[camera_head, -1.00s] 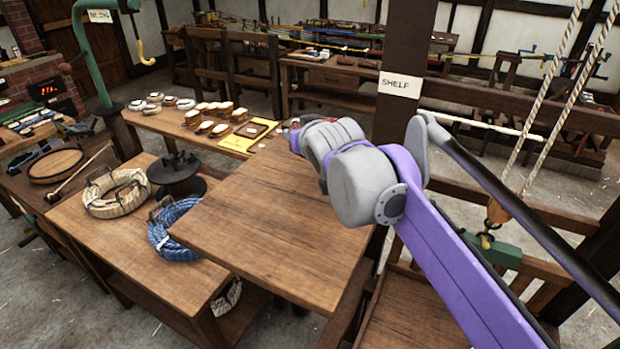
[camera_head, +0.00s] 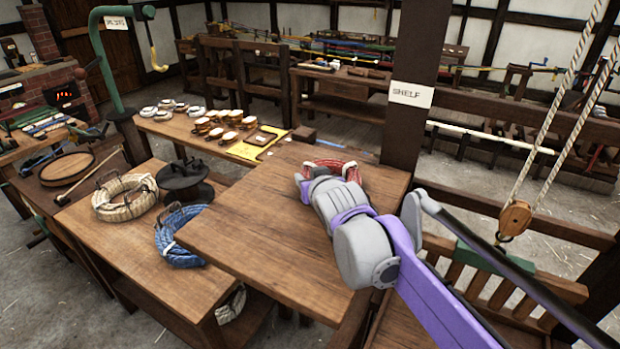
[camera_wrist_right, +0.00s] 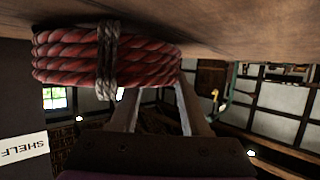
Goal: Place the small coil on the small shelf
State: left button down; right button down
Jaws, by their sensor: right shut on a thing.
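The small coil (camera_head: 338,166) is a red rope ring with a pale tie, at the far right of the shelf top in the head view. The small shelf (camera_head: 245,235) is a brown wooden board beside the post labelled SHELF. My right gripper (camera_head: 312,178) is shut on the coil; the wrist partly hides it. In the right wrist view, the picture is upside down: the red coil (camera_wrist_right: 75,55) lies at the fingertips (camera_wrist_right: 160,85), close against the shelf's wood (camera_wrist_right: 240,25). I cannot tell whether it touches. My left gripper is not in view.
The dark post (camera_head: 408,130) stands just behind the coil. Left and lower, a bench (camera_head: 125,240) holds a cream coil (camera_head: 124,197), a blue coil (camera_head: 178,238) and a dark round stand (camera_head: 184,180). The near and left parts of the shelf top are bare.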

jog(key=shift+c, duration=1.8)
grip_release()
jog(key=shift+f, duration=0.1)
jog(key=v, duration=1.2)
